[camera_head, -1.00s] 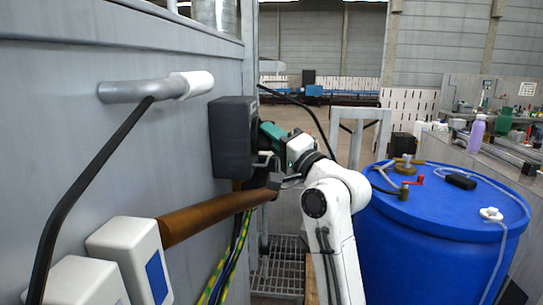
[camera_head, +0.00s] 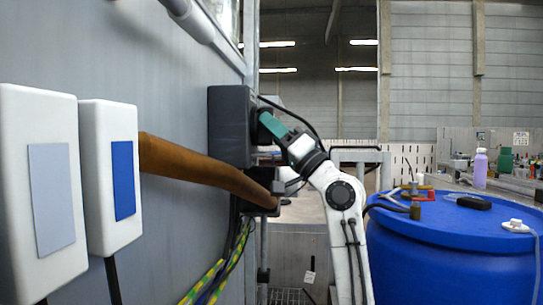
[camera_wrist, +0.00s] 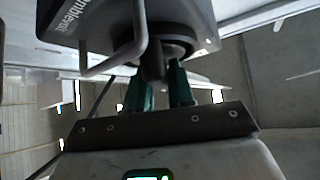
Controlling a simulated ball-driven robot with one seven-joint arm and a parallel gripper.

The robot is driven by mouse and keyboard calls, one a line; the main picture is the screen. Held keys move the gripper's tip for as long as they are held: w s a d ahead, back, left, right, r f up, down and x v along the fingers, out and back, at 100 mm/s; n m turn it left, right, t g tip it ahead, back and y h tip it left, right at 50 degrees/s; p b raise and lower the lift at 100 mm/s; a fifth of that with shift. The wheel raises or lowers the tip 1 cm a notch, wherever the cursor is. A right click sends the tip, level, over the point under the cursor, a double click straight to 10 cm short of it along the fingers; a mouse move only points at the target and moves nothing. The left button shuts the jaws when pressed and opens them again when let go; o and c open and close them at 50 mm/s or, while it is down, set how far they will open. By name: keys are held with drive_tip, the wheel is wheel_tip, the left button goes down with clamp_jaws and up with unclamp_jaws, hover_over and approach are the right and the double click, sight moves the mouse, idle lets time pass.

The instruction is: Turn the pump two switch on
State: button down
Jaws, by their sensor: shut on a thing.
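A dark grey switch box (camera_head: 230,125) is mounted on the grey wall at the centre-left of the head view. It also fills the top of the wrist view (camera_wrist: 70,22), with part of some lettering showing. A dark round knob (camera_wrist: 152,66) sticks out of its face. My gripper (camera_head: 266,121) has green fingers that meet the box's face from the right. In the wrist view my gripper (camera_wrist: 158,82) has one finger on each side of the knob and is shut on it. The knob's exact angle and any pump number are hidden or unreadable.
A brown bar (camera_head: 200,168) runs along the wall below the box. White boxes with a grey panel (camera_head: 52,195) and a blue panel (camera_head: 123,180) stand at the left. A blue barrel (camera_head: 450,255) stands close right of my arm. A bent metal rod (camera_wrist: 120,58) crosses near the knob.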

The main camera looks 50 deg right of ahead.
drive_tip(key=n+y+b, duration=0.2)
drive_tip(key=b, duration=0.1)
drive_tip(key=f+n+y+b, duration=0.1)
drive_tip(key=n+y+b, duration=0.1)
drive_tip(key=n+b, duration=0.1)
drive_tip(key=shift+g+y, duration=0.3)
drive_tip(key=shift+g, duration=0.1)
drive_tip(key=n+g+y+b, duration=0.1)
drive_tip(key=n+y+b, duration=0.1)
drive_tip(key=n+g+y+b, duration=0.1)
drive_tip(key=n+y, duration=0.1)
drive_tip(key=n+y+b, duration=0.1)
drive_tip(key=n+b, duration=0.1)
drive_tip(key=shift+w+r+n+g+y+b, duration=0.1)
drive_tip(key=shift+r+n+g+y+b, duration=0.2)
drive_tip(key=shift+g+y+b, duration=0.1)
drive_tip(key=shift+r+n+g+y, duration=0.1)
drive_tip(key=shift+n+g+y, duration=0.2)
drive_tip(key=shift+n+y, duration=0.15)
drive_tip(key=c, duration=1.1)
unclamp_jaws()
drive_tip(key=shift+o, duration=0.2)
drive_tip(key=v, duration=1.1)
drive_tip(key=shift+p, duration=0.35)
drive_tip(key=shift+r, duration=0.1)
